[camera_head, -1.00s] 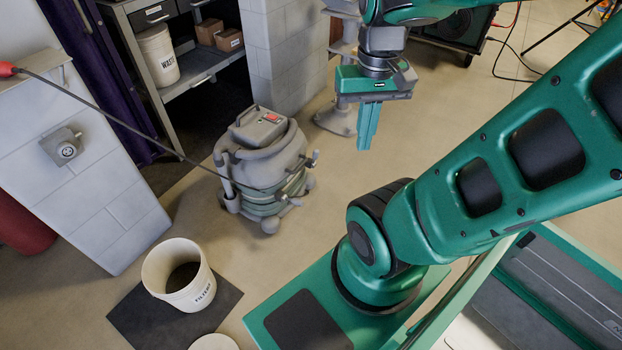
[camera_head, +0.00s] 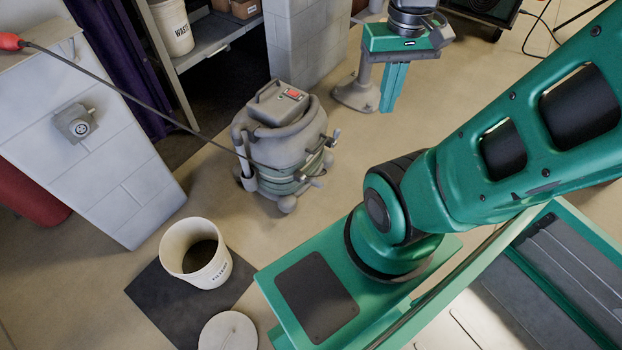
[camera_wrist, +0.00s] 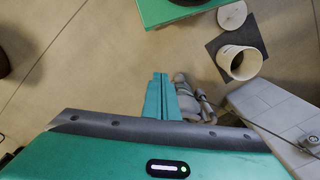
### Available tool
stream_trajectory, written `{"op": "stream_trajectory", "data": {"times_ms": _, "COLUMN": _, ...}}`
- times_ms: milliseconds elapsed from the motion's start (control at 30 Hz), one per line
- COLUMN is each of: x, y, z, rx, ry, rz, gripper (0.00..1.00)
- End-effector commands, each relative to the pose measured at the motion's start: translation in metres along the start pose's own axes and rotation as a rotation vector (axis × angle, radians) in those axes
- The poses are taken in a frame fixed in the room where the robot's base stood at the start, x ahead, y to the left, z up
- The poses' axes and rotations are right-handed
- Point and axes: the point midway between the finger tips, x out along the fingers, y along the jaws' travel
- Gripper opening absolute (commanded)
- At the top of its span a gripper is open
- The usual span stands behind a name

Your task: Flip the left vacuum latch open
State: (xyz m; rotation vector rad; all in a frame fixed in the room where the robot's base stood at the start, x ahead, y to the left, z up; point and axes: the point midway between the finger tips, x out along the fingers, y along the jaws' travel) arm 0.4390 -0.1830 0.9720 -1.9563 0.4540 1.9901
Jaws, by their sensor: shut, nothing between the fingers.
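The grey vacuum (camera_head: 284,140) stands on the floor left of centre in the head view, with a red switch on its top and a green band low on its body. Small latch-like parts (camera_head: 332,138) stick out on its right side; the left side is partly covered by a pale tube (camera_head: 243,165). My gripper (camera_head: 391,104) is shut and empty, pointing down, to the right of the vacuum and apart from it. In the wrist view the vacuum (camera_wrist: 187,92) is partly hidden behind my gripper's fingers (camera_wrist: 160,85).
A cream bucket (camera_head: 196,255) stands on a dark mat (camera_head: 150,290), with a round lid (camera_head: 228,332) beside it. A block wall (camera_head: 100,170) stands at left.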

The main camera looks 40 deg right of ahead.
Motion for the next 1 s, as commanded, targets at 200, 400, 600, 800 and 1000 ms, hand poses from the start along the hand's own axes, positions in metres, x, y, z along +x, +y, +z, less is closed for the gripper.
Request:
{"op": "stream_trajectory", "data": {"times_ms": 200, "x": 0.018, "y": -0.013, "z": -0.061, "rx": -0.269, "ry": -0.041, "rz": 0.038, "gripper": 0.00}}
{"op": "stream_trajectory", "data": {"times_ms": 400, "x": 0.048, "y": -0.032, "z": -0.118, "rx": -0.544, "ry": -0.076, "rz": 0.070, "gripper": 0.00}}
{"op": "stream_trajectory", "data": {"times_ms": 600, "x": 0.092, "y": -0.056, "z": -0.169, "rx": -0.825, "ry": -0.120, "rz": 0.097, "gripper": 0.00}}
{"op": "stream_trajectory", "data": {"times_ms": 800, "x": 0.148, "y": -0.081, "z": -0.212, "rx": -1.111, "ry": -0.170, "rz": 0.118, "gripper": 0.00}}
{"op": "stream_trajectory", "data": {"times_ms": 1000, "x": 0.215, "y": -0.106, "z": -0.245, "rx": -1.400, "ry": -0.227, "rz": 0.132, "gripper": 0.00}}
